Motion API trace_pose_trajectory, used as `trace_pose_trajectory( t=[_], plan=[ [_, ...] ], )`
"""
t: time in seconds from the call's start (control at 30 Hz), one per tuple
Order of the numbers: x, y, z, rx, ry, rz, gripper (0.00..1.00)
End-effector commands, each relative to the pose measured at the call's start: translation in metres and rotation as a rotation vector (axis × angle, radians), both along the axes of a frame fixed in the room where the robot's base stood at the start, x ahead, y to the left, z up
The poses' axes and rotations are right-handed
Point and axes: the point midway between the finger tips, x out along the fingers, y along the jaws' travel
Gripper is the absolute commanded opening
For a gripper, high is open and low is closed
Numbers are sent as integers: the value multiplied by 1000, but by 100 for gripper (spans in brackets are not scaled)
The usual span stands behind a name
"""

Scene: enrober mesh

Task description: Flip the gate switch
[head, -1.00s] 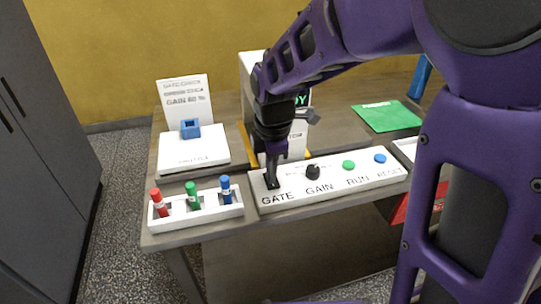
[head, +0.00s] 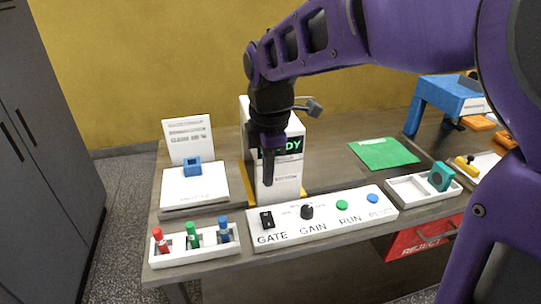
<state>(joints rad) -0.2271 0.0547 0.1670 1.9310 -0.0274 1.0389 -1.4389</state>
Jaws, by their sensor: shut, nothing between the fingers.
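The gate switch (head: 267,220) is a small black rocker at the left end of the white control panel (head: 330,226), above the label GATE. Which way it is tipped is too small to tell. My gripper (head: 268,183) is shut and empty. It points down and hangs above the switch, apart from it, in front of the white machine with a green READY display (head: 293,147).
On the panel are a black GAIN knob (head: 307,212), a green RUN button (head: 342,205) and a blue RESET button (head: 373,198). A rack (head: 205,252) of red, green and blue vials stands left. A white tray (head: 408,190) holds a teal part (head: 441,177).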

Motion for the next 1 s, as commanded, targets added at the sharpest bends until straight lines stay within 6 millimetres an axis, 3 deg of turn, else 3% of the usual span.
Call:
trace_pose_trajectory(
  t=[0.17, 0.67, 1.0],
  plan=[
    [-1, 0, 10, 0, -1, 0, 0],
    [5, 3, 5, 2, -2, 4, 0],
    [13, 5, 11, 2, -4, 1, 0]
  ],
)
